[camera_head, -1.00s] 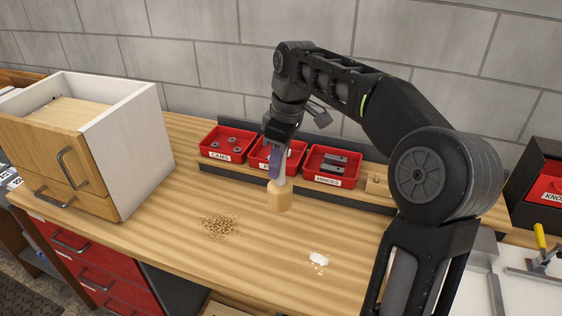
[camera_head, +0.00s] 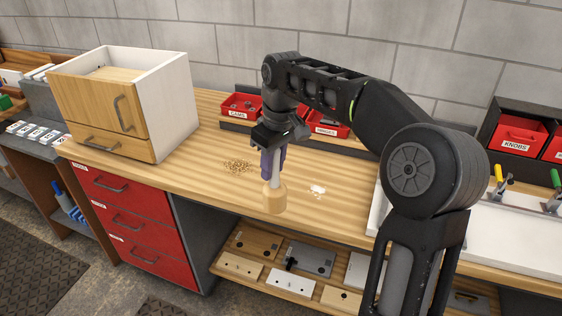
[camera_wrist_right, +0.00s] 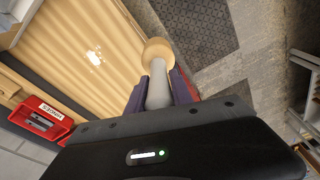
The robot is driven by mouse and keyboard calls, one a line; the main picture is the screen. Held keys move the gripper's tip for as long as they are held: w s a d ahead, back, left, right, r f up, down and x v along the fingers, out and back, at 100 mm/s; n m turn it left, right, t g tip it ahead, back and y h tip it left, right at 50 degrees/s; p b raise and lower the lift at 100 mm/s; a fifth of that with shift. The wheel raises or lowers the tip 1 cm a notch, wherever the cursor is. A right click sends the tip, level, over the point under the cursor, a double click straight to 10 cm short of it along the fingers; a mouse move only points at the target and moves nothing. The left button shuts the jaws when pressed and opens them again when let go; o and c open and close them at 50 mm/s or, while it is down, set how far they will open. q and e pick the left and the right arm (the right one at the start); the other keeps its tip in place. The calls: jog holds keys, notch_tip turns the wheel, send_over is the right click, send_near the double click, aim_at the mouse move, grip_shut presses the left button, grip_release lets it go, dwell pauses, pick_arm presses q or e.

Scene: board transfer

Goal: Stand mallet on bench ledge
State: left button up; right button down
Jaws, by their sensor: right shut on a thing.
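The mallet (camera_head: 273,198) has a pale wooden head and a light grey handle. My right gripper (camera_head: 273,165), with purple fingers, is shut on the handle. The mallet hangs head down near the bench's front edge. In the right wrist view, the mallet head (camera_wrist_right: 158,50) lies beyond the fingertips, with bench and floor behind it. The low ledge (camera_head: 235,128) runs along the back of the bench under red bins; my right arm hides part of it. My left gripper is not in view.
A wooden cabinet (camera_head: 125,100) stands at the bench's left. Brown crumbs (camera_head: 238,166) and a white spill (camera_head: 317,190) lie on the benchtop. Red bins (camera_head: 241,107) sit along the back. A lower shelf (camera_head: 240,266) holds boards and plates. Bare benchtop lies left of the mallet.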

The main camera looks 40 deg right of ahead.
jog(key=w+a+f+m, duration=0.1)
jog(key=a+f, duration=0.3)
jog(key=a, duration=0.4)
jog(key=w+a+f+m, duration=0.1)
jog(key=w+a+f, duration=0.2)
jog(key=a+f, duration=0.2)
jog(key=a, duration=0.3)
jog(key=shift+w+m, duration=0.3)
jog(key=shift+m, duration=0.1)
